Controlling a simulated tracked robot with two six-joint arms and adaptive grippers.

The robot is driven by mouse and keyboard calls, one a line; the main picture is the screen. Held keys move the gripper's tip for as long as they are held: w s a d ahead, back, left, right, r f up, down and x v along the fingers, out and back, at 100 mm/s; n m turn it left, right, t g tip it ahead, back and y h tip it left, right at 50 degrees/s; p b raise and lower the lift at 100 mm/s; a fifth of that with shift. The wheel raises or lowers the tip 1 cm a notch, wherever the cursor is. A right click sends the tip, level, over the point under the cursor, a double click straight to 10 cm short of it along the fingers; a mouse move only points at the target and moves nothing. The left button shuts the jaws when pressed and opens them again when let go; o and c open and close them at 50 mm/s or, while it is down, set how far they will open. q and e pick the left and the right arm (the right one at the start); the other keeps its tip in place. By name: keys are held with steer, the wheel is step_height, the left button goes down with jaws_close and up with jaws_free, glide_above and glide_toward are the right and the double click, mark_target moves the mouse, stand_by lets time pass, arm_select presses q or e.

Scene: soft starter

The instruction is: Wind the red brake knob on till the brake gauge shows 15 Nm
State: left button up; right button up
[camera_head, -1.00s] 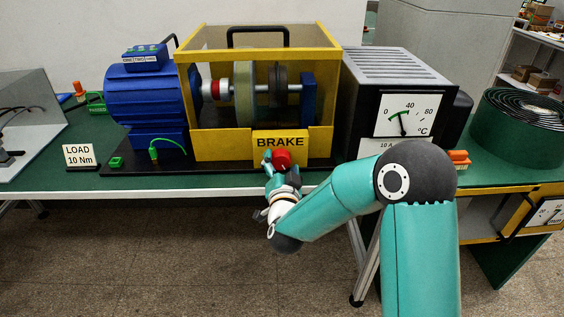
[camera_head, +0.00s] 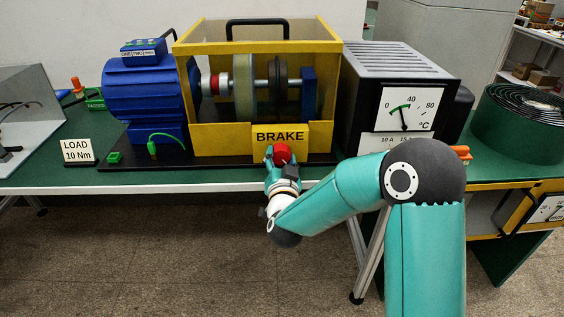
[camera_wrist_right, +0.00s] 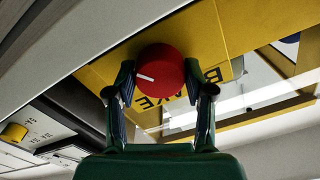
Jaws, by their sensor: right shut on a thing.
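The red brake knob (camera_head: 281,153) sits below the yellow BRAKE plate (camera_head: 280,136) on the front of the yellow brake housing (camera_head: 215,140). My right gripper (camera_head: 282,165) is at the knob. In the right wrist view, the knob (camera_wrist_right: 162,66) is between the two fingers of my right gripper (camera_wrist_right: 160,84), which is shut on it. The knob's white mark points left and slightly up. No dial marked in Nm can be read; a white dial (camera_head: 548,208) at the lower right is cut off by the frame edge. My left gripper is out of view.
A blue motor (camera_head: 145,95) stands left of the housing. A sign (camera_head: 78,151) reads LOAD 10 Nm. A dark green coil (camera_head: 520,125) lies at the right.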

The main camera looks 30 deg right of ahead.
steer(key=shift+d+n, duration=0.1)
steer(key=shift+n, duration=0.4)
steer(key=o, duration=1.2)
steer(key=shift+c, duration=0.2)
steer(key=shift+s, duration=0.1)
steer(key=v, duration=0.7)
steer(key=shift+a, duration=0.2)
steer(key=shift+s+d+f, duration=0.1)
steer(key=shift+s+f, duration=0.05)
